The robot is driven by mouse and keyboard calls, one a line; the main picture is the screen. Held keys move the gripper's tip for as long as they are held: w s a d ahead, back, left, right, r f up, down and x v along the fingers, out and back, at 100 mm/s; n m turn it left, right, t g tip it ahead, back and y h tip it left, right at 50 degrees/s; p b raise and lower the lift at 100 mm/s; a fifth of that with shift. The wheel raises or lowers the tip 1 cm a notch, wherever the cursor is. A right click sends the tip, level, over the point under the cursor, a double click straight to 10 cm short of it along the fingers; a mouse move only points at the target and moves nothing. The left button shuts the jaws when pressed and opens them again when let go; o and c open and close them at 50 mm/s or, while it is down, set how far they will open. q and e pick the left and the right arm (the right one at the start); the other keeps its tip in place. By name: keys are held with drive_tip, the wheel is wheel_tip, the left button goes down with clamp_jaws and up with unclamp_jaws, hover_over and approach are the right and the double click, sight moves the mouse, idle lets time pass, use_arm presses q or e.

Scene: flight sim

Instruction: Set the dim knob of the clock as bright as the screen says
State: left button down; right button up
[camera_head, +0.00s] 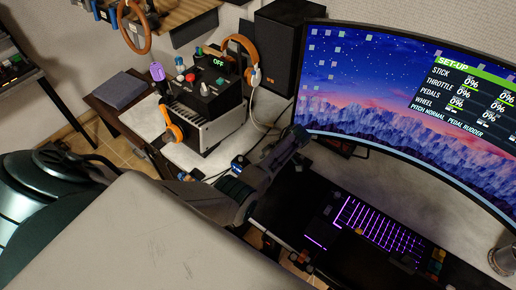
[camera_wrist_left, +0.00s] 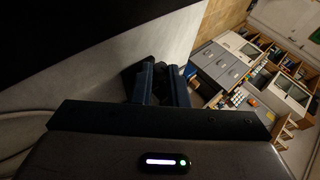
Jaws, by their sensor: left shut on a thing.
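The wide curved screen (camera_head: 400,110) stands at the right of the head view. Its SET-UP panel (camera_head: 468,88) lists stick, throttle, pedals and wheel, with 0% values readable; its right side is cut off. I cannot clearly make out the clock or its dim knob. My left gripper (camera_head: 296,138) is in front of the screen's left end, partly lost among dark parts. In the left wrist view its two blue-black fingers (camera_wrist_left: 160,80) are close together, shut on a small dark part (camera_wrist_left: 131,76) that I cannot identify. My right gripper is not in view.
A purple-lit keyboard (camera_head: 375,228) lies below the screen. A metal cup (camera_head: 503,258) is at the right edge. Cables run along the desk.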

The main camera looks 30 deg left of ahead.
use_arm(q)
drive_tip(key=shift+w+f+g, duration=0.1)
drive_tip(key=shift+g, duration=0.4)
idle(0.3)
drive_tip(key=c, duration=1.4)
unclamp_jaws()
